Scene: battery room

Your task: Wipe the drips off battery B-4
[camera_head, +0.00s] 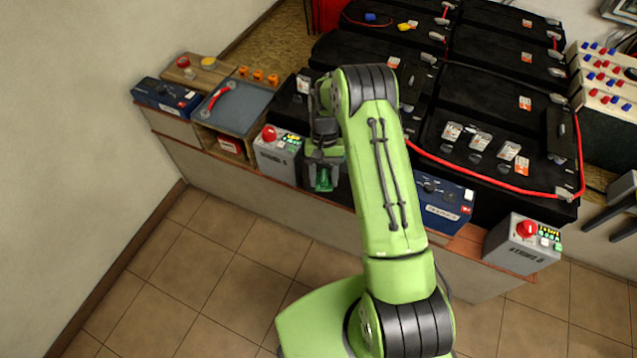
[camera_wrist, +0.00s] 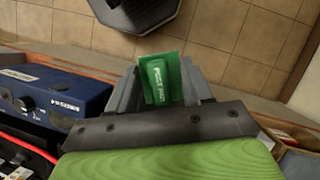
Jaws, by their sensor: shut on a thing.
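My gripper (camera_head: 322,160) is shut on a small green pad (camera_wrist: 158,82) with pale lettering too small to read surely. In the wrist view the pad sits between the two grey fingers of my gripper (camera_wrist: 160,88). In the head view the gripper hangs over the front edge of the bench, just right of a grey control box. Several black batteries (camera_head: 480,95) stand in rows behind and right of my arm. Their labels are too small to tell which one is B-4, and I cannot make out drips. My arm hides part of the nearer batteries.
The grey control box with a red button (camera_head: 278,155) stands close left of my gripper; a similar one (camera_head: 523,243) is at right. A blue box (camera_head: 443,201) is right of my arm. A grey tray (camera_head: 240,108) lies at left. Red cable (camera_head: 480,180) edges the batteries. The tiled floor is clear.

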